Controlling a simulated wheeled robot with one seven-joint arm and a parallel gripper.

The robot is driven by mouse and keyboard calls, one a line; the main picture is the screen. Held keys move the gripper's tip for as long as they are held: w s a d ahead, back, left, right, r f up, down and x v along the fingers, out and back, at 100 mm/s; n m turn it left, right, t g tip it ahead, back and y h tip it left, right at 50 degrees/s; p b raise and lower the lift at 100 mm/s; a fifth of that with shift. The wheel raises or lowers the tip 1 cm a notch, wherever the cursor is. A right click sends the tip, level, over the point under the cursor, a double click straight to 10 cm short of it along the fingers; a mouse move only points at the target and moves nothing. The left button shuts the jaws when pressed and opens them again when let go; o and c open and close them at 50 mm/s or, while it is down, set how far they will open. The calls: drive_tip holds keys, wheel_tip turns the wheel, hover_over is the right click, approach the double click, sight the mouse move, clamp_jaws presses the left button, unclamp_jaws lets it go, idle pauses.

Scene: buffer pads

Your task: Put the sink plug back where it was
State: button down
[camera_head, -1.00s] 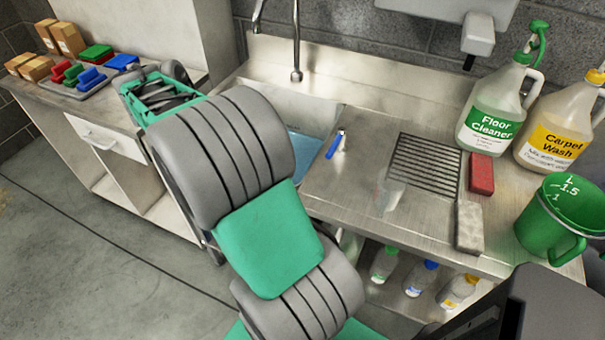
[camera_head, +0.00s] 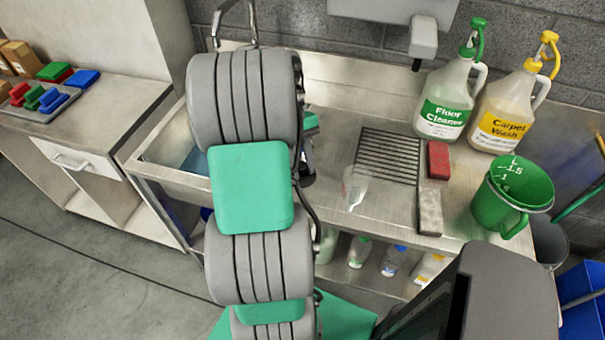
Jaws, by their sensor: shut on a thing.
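The sink basin (camera_head: 172,152) is left of centre, with a bluish patch (camera_head: 196,162) inside it. My arm covers most of the basin, including any drain. The tap (camera_head: 216,30) stands behind it. I cannot see the sink plug. My arm rises through the middle of the view. Only a little of its far end shows past its right side, over the steel counter. My gripper's fingers are hidden behind the arm, so what they hold cannot be seen.
Farther right stand floor cleaner (camera_head: 443,108), carpet wash (camera_head: 507,115) and a green jug (camera_head: 512,195). Bottles stand underneath.

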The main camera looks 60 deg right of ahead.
sight(303, 167)
drive_tip(key=d+f, duration=0.1)
drive_tip(key=f, duration=0.1)
drive_tip(key=w+d+f, duration=0.1)
drive_tip(key=d+f, duration=0.1)
drive_tip(key=shift+w+d+f, duration=0.1)
drive_tip(key=shift+f, duration=1.6)
drive_tip(key=c, duration=1.1)
unclamp_jaws()
